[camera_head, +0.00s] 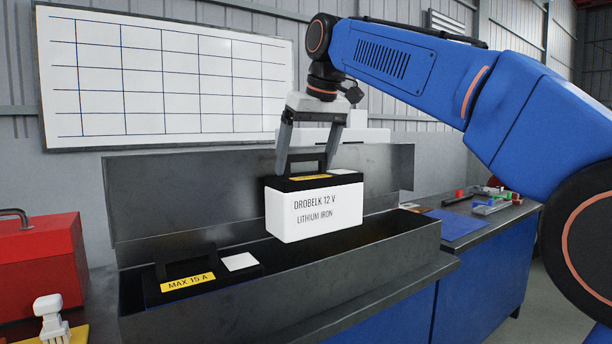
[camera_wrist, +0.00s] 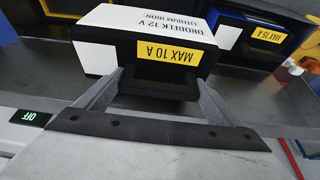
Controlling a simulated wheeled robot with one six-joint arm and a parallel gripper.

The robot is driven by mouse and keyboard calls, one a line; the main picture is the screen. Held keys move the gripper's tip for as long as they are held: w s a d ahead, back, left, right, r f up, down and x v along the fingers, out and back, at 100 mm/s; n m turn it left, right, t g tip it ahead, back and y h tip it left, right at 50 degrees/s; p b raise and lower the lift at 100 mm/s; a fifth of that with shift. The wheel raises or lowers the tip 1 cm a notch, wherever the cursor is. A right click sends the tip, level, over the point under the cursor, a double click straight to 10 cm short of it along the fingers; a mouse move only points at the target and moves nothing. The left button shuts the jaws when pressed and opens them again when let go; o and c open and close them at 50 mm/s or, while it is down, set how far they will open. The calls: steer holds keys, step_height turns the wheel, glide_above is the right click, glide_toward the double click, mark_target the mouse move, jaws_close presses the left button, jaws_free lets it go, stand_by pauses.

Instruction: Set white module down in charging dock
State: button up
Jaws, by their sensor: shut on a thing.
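In the wrist view the module (camera_wrist: 150,25) shows a yellow "MAX 10 A" label. My gripper (camera_head: 306,165) is shut on its handle and holds it roughly upright; the fingers also show in the wrist view (camera_wrist: 160,88). The exact gap below is unclear.
Another module (camera_head: 188,282), labelled "MAX 15 A", sits in the box's left part; its side looks blue in the wrist view (camera_wrist: 250,45). A red case (camera_head: 38,262) stands at left. Small coloured parts lie on the right bench (camera_head: 490,215). The raised lid (camera_head: 150,200) closes off the back.

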steer(key=shift+r, duration=0.8)
steer(key=shift+s+d+r, duration=0.1)
steer(key=shift+s+d, duration=0.05)
steer(key=shift+s, duration=0.05)
steer(key=s+d, duration=0.9)
steer(key=s, duration=0.4)
steer(key=s+d, duration=0.8)
steer(key=s, duration=0.5)
steer(key=shift+d, duration=0.35)
steer(key=shift+s, duration=0.1)
